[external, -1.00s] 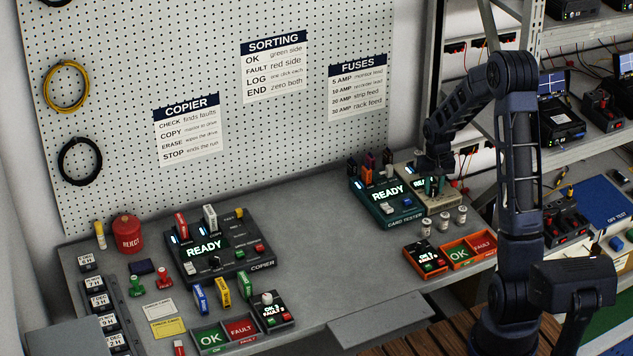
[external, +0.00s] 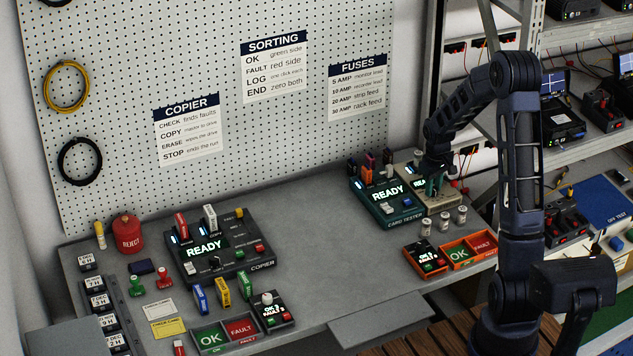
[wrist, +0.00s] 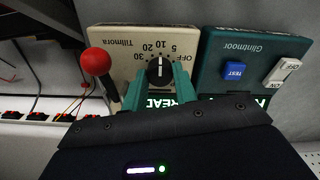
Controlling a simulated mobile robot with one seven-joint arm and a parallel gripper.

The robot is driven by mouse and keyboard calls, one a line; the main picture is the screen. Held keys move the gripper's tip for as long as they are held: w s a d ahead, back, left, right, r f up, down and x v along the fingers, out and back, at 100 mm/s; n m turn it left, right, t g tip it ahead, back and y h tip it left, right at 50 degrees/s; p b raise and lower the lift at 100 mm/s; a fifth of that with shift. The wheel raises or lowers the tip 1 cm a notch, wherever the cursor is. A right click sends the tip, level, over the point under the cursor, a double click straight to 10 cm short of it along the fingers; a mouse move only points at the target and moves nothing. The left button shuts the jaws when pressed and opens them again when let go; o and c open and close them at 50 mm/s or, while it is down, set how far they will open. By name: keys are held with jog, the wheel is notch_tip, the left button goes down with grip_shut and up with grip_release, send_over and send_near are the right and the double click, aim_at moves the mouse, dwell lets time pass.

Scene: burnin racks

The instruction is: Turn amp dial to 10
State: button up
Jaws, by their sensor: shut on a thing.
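The amp dial (wrist: 160,70) is a black round knob on the cream Tillmora box (wrist: 107,38). Its scale reads OFF, 5, 10, 20 and 30. The white mark on the knob appears to point up, close to the 10. My gripper (wrist: 160,80) has its two green fingers on either side of the knob, shut on it. In the external view my gripper (external: 435,186) is down over the cream box (external: 446,203) at the back right of the bench, and the arm hides the dial there.
A dark teal card tester (external: 388,203) showing READY stands right beside the cream box. A red ball-topped lever (wrist: 97,61) rises close to my fingers. Several small cylinders (external: 444,220) and orange trays (external: 458,255) stand in front. The middle of the bench is clear.

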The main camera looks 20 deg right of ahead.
dwell(0.3)
jog(key=o, duration=1)
notch_tip(320, 180, up, 11)
jog(key=shift+f, duration=0.1)
